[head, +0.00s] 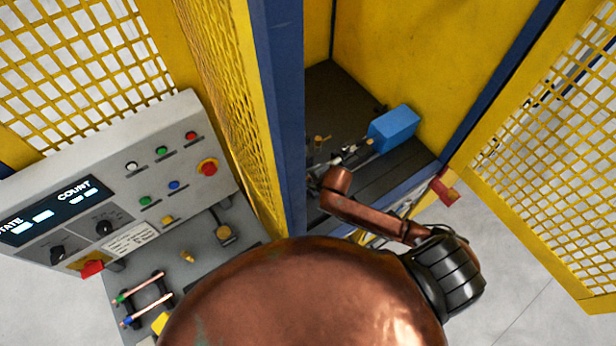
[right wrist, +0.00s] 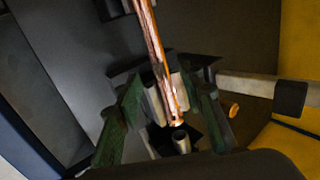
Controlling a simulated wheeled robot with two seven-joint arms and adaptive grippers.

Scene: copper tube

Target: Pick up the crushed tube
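In the right wrist view a long copper tube (right wrist: 156,55) runs down from the top edge to between the two dark green fingers of my right gripper (right wrist: 166,92). Pale grey pieces sit close on both sides of the tube's lower end. I cannot tell whether they are finger pads pressing on it or part of the machine. The tube's upper end is outside the view. In the head view my right arm reaches into the yellow cage, and my right gripper (head: 335,160) is small and partly hidden by the arm. The tube is not clear there. My left gripper is not in view.
A blue block (head: 393,128) stands on the dark bed in the cage (head: 335,95). A blue post (head: 283,110) and yellow mesh panels flank the opening. At left are a control panel (head: 130,180) and a small rack with copper rods (head: 145,300).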

